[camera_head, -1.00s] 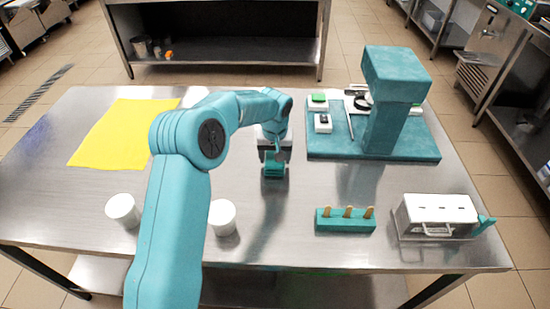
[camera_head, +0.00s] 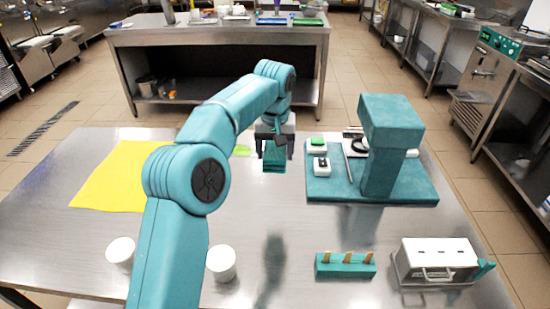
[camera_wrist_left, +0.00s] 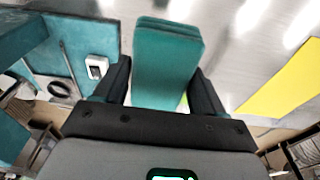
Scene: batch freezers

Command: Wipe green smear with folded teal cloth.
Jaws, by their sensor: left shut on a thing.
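My left gripper (camera_head: 275,146) is shut on the folded teal cloth (camera_head: 274,162), which hangs from its fingers and seems to be above the table. In the left wrist view the cloth (camera_wrist_left: 166,62) sticks out between the two black fingers. A small bit of green also shows beside the cloth in the left wrist view (camera_wrist_left: 183,104). My right gripper is not in view.
A teal stand (camera_head: 390,150) on a base is close to the right of the gripper. A yellow sheet (camera_head: 110,178) lies left. Two white cups (camera_head: 221,262), a teal block with wooden sticks (camera_head: 345,265) and a white box (camera_head: 437,260) stand near the front. The table's middle is clear.

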